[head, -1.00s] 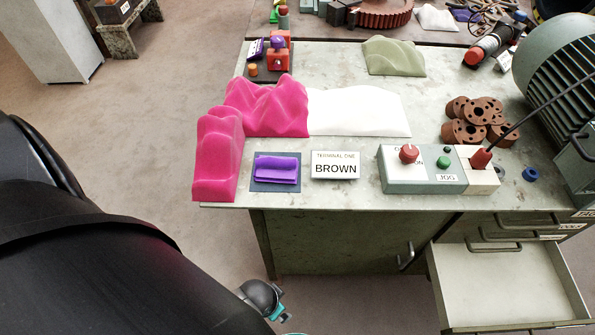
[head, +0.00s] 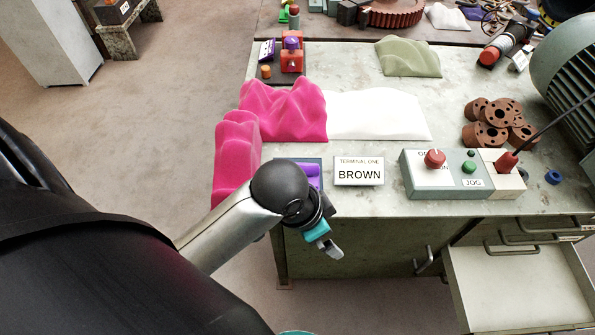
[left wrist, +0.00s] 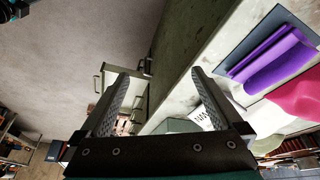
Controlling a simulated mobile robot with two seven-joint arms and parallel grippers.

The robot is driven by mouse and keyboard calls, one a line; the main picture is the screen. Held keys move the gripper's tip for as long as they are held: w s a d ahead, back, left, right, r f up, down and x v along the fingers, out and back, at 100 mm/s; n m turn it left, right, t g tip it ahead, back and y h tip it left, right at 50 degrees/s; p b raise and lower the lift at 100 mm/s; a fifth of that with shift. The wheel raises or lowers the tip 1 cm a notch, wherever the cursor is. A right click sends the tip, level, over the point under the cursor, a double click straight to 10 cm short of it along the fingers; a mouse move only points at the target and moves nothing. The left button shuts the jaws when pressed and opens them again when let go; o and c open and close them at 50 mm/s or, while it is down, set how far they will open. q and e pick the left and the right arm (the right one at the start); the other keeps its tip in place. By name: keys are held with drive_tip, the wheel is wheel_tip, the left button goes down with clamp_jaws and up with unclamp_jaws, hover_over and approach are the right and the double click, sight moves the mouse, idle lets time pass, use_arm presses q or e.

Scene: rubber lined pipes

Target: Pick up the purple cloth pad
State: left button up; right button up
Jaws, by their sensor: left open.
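The purple cloth pad (head: 315,177) lies on a dark blue-grey mat (head: 290,159) near the front edge of the bench. My left wrist hides much of it in the head view. In the left wrist view the pad (left wrist: 275,60) shows at the upper right, outside the fingers, folded with a raised ridge. My left gripper (head: 330,245) hangs in front of the bench edge, apart from the pad. In the left wrist view its fingers (left wrist: 161,75) are spread with nothing held between them.
A pink cloth (head: 285,108) lies left of and behind the mat. The BROWN sign (head: 359,171) and a control box (head: 430,180) stand to the right. An open drawer (head: 515,280) juts out at the lower right. The floor (head: 190,100) at left is clear.

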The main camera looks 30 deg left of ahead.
use_arm(q)
drive_tip(key=w+a+r+m+g+y, duration=0.25)
drive_tip(key=w+a+r+m, duration=0.35)
drive_tip(key=w+a+r, duration=0.6)
drive_tip(key=shift+g, duration=0.45)
drive_tip(key=f, duration=0.3)
drive_tip(key=f+b, duration=0.1)
drive_tip(key=f, duration=0.2)
drive_tip(key=s+f+b, duration=0.1)
drive_tip(key=f, duration=0.2)
drive_tip(key=shift+s+a+f, duration=0.1)
drive_tip(key=shift+a+f, duration=0.15)
wheel_tip(320, 180, down, 5)
drive_tip(key=shift+f+b, duration=0.1)
drive_tip(key=shift+b, duration=0.8)
use_arm(e)
drive_tip(key=f, duration=0.3)
drive_tip(key=shift+a+f, duration=0.2)
drive_tip(key=shift+f, duration=0.2)
use_arm(q)
drive_tip(key=c, duration=1.1)
